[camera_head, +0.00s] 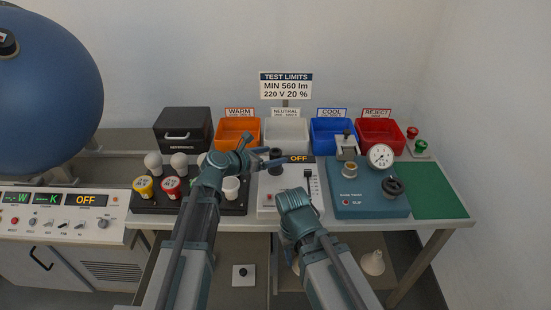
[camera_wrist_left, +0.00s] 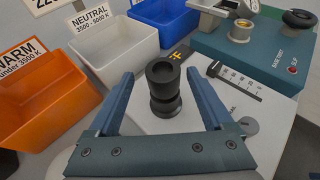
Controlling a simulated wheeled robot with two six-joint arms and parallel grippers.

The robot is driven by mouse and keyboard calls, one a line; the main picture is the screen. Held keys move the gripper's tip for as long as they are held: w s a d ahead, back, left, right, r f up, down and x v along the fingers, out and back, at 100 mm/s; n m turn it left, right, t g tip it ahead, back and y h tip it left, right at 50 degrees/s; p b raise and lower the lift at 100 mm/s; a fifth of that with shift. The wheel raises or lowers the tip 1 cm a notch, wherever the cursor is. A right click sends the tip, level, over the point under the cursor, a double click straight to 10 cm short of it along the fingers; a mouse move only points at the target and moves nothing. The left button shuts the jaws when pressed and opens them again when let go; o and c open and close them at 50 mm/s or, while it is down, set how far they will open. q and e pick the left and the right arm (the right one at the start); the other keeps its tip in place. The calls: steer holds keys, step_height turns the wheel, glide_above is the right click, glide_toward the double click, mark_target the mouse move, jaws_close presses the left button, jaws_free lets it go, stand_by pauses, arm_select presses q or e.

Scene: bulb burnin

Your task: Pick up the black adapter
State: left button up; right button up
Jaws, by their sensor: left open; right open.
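The black adapter (camera_wrist_left: 164,88) is a round, stepped black piece with an open top. It stands upright on the white unit with the OFF display. In the left wrist view it appears between the two fingers of my left gripper (camera_wrist_left: 160,80), with gaps on both sides. In the head view the adapter (camera_head: 276,160) is beside the fingertips of my left gripper (camera_head: 262,158), partly hidden. My left gripper is open and holds nothing. My right gripper (camera_head: 294,198) is open over the front of the white unit, apart from the adapter.
Orange (camera_head: 237,131), white (camera_head: 285,134), blue (camera_head: 332,135) and red (camera_head: 380,134) bins line the back. A blue tester with a gauge (camera_head: 368,190) stands right. A black tray (camera_head: 145,205) with bulbs and cups lies left. A green mat (camera_head: 437,190) is bare at far right.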

arm_select(q)
steer(key=b+x, duration=0.1)
steer(key=x, duration=0.3)
steer(key=shift+w+d+f, duration=0.1)
steer(key=shift+w+d, duration=0.05)
steer(key=shift+d, duration=0.25)
steer(key=shift+c, duration=0.3)
jaws_close()
steer(key=shift+r, duration=0.25)
